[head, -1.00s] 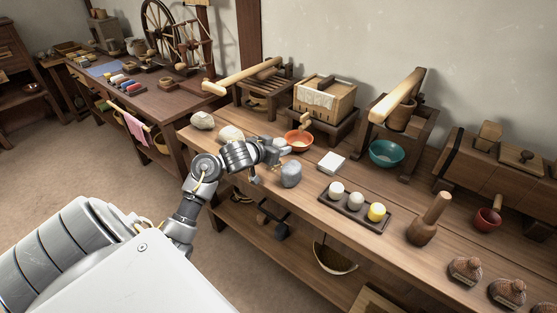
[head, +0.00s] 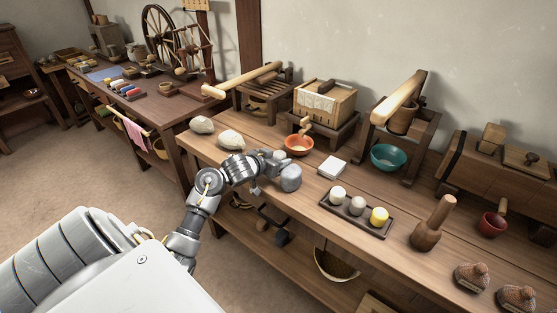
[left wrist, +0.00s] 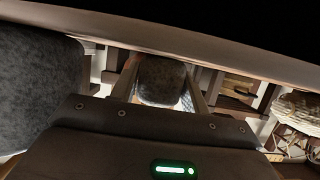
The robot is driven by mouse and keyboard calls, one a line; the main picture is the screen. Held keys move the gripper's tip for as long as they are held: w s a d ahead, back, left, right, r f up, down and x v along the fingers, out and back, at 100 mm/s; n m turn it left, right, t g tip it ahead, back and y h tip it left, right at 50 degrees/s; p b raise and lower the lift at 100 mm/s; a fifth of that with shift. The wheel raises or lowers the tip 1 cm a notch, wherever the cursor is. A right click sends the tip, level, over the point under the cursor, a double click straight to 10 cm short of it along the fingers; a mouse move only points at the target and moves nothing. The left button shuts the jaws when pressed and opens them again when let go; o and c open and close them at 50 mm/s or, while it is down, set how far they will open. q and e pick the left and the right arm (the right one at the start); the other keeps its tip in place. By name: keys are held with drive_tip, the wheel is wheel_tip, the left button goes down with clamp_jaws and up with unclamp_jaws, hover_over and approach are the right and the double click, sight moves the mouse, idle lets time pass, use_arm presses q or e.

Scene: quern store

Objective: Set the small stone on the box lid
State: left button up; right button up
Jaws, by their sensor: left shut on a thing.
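My left gripper (head: 274,162) is over the near edge of the workbench, beside a rounded grey stone (head: 290,178). In the left wrist view its fingers are shut on a small dark grey stone (left wrist: 161,80). A larger speckled grey surface (left wrist: 38,88) fills the left of that view. In the head view I cannot clearly make out the held stone. A long wooden box (head: 487,165) stands at the right back, with a flat knobbed lid (head: 521,161) on top. My right gripper is not in view.
A white block (head: 332,168) and a dark tray (head: 366,225) of three round pieces lie right of the gripper. Two pale stones lie at left.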

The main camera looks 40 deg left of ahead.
use_arm(q)
drive_tip(key=o, duration=1.1)
drive_tip(key=shift+o, duration=0.4)
drive_tip(key=shift+r, duration=0.1)
